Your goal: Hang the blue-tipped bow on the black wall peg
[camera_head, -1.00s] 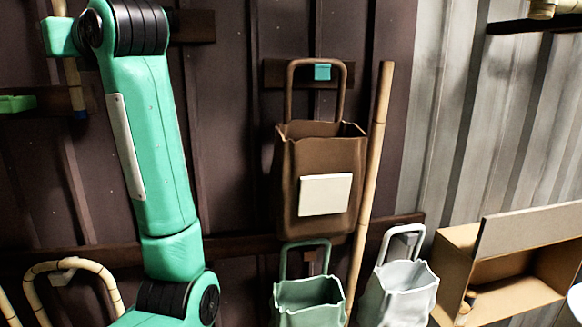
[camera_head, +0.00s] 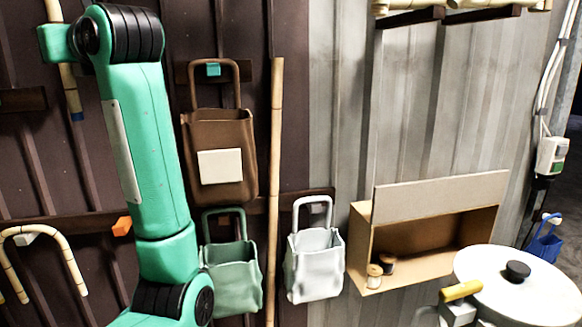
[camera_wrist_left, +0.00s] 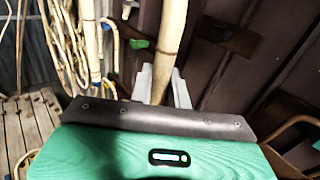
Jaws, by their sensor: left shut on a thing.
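The left gripper itself is outside the head view. I cannot make out a black peg in these frames. My right gripper is not in view.
A brown bag (camera_head: 220,135) hangs from a teal peg (camera_head: 213,69) beside my arm. Green (camera_head: 232,275) and white (camera_head: 315,265) bags, an upright rattan pole (camera_head: 275,180), an orange peg (camera_head: 122,226), a bent rattan (camera_head: 65,255), a cardboard box (camera_head: 430,235) and a round white lid (camera_head: 520,285) are around.

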